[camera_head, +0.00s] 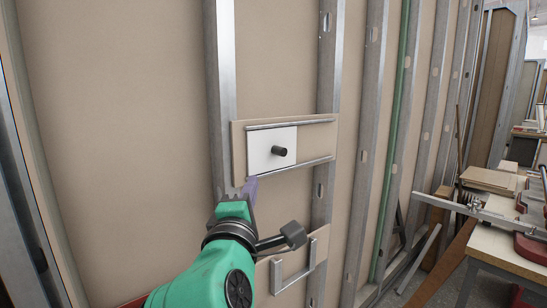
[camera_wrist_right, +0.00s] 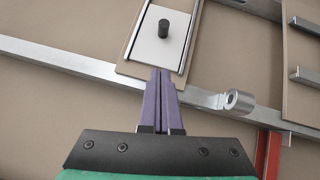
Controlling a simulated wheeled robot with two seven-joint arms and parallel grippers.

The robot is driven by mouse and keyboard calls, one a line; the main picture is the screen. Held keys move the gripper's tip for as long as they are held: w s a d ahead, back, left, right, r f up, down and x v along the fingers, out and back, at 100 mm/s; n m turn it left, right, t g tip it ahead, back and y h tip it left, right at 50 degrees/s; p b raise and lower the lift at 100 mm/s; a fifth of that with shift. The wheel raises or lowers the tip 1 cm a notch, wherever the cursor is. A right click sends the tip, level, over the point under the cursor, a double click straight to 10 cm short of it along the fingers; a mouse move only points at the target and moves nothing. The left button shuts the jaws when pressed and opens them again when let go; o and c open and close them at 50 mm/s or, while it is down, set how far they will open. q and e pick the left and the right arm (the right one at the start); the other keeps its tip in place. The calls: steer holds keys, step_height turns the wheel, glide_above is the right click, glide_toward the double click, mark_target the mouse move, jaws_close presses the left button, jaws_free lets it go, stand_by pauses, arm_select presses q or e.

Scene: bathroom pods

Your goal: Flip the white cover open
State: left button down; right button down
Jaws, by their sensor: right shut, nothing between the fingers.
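The white cover (camera_head: 261,149) is a flat square plate with a black knob (camera_head: 279,151) standing out from it. It lies at the left part of a beige board (camera_head: 318,146), between two metal rails. In the right wrist view the white cover (camera_wrist_right: 150,50) and knob (camera_wrist_right: 164,28) are straight ahead of the fingers. My right gripper (camera_head: 251,182) is shut and empty, its purple fingers just below the cover's lower left in the head view. In the wrist view its fingertips (camera_wrist_right: 160,71) overlap the board's near end; contact cannot be told. My left gripper is not in view.
The board is on a wall frame of vertical metal studs (camera_head: 222,90) with beige panels behind. A lower board with a metal handle (camera_head: 293,265) is beside my right arm. A workbench (camera_head: 500,245) with tools and wood is at the right.

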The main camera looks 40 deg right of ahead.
steer(key=p, duration=0.3)
glide_toward(276, 152)
steer(key=w, duration=0.4)
steer(key=d+p, duration=0.1)
steer(key=d, duration=0.2)
steer(key=shift+w+d+r+p, duration=0.2)
steer(key=shift+r+p, duration=0.2)
steer(key=shift+s+d, duration=0.15)
steer(key=shift+d, duration=0.3)
steer(key=shift+a, duration=0.1)
